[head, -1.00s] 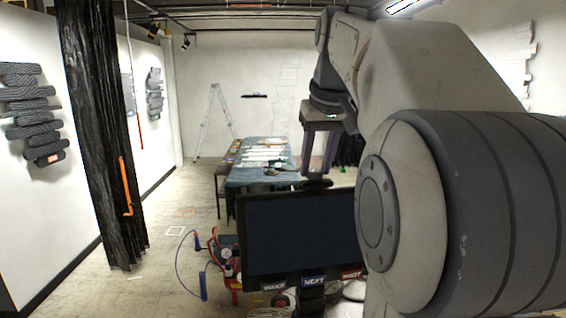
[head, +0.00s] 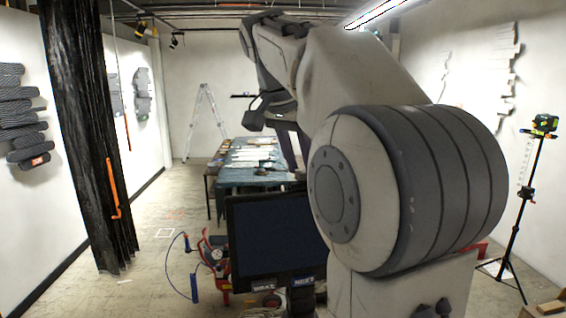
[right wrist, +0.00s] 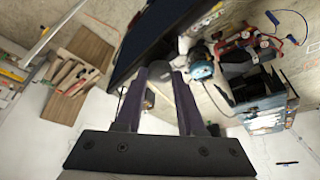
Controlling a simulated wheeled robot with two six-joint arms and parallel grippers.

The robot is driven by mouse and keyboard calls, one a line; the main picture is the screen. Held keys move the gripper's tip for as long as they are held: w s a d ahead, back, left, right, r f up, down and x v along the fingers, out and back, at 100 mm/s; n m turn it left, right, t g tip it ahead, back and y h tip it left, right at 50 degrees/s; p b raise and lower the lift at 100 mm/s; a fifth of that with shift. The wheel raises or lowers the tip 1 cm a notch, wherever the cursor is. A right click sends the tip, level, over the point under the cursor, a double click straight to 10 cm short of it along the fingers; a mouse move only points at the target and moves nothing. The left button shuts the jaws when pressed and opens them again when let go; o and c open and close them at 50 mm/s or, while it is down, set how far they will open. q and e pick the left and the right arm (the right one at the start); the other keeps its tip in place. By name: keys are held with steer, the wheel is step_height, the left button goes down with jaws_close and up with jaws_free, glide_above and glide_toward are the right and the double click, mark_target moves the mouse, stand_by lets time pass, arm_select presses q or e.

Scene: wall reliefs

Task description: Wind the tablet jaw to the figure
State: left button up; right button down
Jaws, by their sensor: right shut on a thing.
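The tablet (head: 268,235) is a dark flat screen standing upright in front of me in the head view. My arm covers its right part. In the right wrist view its dark panel (right wrist: 165,30) slants across the top. My right gripper (head: 297,168) reaches down to the tablet's top edge, its fingertips partly behind my arm. In the right wrist view the gripper (right wrist: 168,72) has its two purple fingers closed around a small part beside the panel, seemingly of the tablet jaw. That part is mostly hidden. No figure is legible. My left gripper is out of view.
A red frame with a gauge and blue hose (head: 215,255) stands left of the tablet. Labelled tags (head: 303,282) sit below it. A draped table (head: 245,175) and stepladder (head: 203,120) are behind. A tripod (head: 520,210) stands right.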

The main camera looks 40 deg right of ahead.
steer(key=m, duration=0.1)
steer(key=m+g, duration=0.1)
steer(key=m, duration=0.1)
steer(key=m+g, duration=0.1)
steer(key=shift+w, duration=0.25)
steer(key=shift+w+m+g, duration=0.1)
steer(key=shift+m+g, duration=0.5)
steer(key=shift+m, duration=1.3)
steer(key=shift+m+y, duration=0.3)
steer(key=c, duration=0.5)
jaws_free()
steer(key=shift+d, duration=0.1)
